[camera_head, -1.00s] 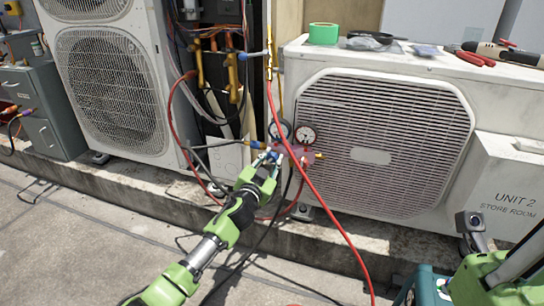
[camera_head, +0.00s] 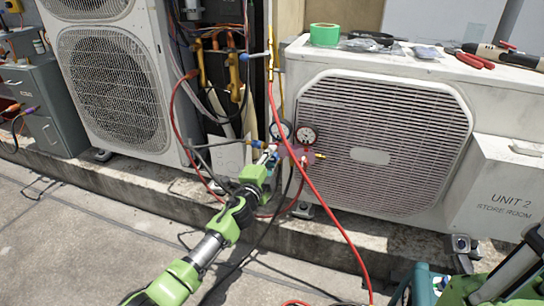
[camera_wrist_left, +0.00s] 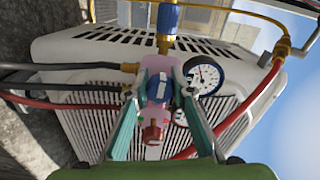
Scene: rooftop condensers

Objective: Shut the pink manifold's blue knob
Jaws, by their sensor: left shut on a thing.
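The pink manifold (camera_head: 294,153) hangs in front of the white condenser, with two round gauges on top. In the left wrist view the pink manifold (camera_wrist_left: 156,64) has a blue knob (camera_wrist_left: 158,88) facing the camera and a red knob (camera_wrist_left: 153,133) below it. My left gripper (camera_head: 268,158) reaches the manifold from the front left. In the left wrist view its two teal fingers (camera_wrist_left: 160,94) are closed in on either side of the blue knob. The knob is mostly hidden by the gripper in the head view. My right gripper does not show; only part of that arm does.
A red hose (camera_head: 322,204) crosses in front of the condenser (camera_head: 455,75), and dark hoses run down to the paving beside my left arm. Green tape (camera_head: 324,35) and pliers (camera_head: 475,60) lie on the condenser. The paving (camera_head: 90,225) at left is mostly clear.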

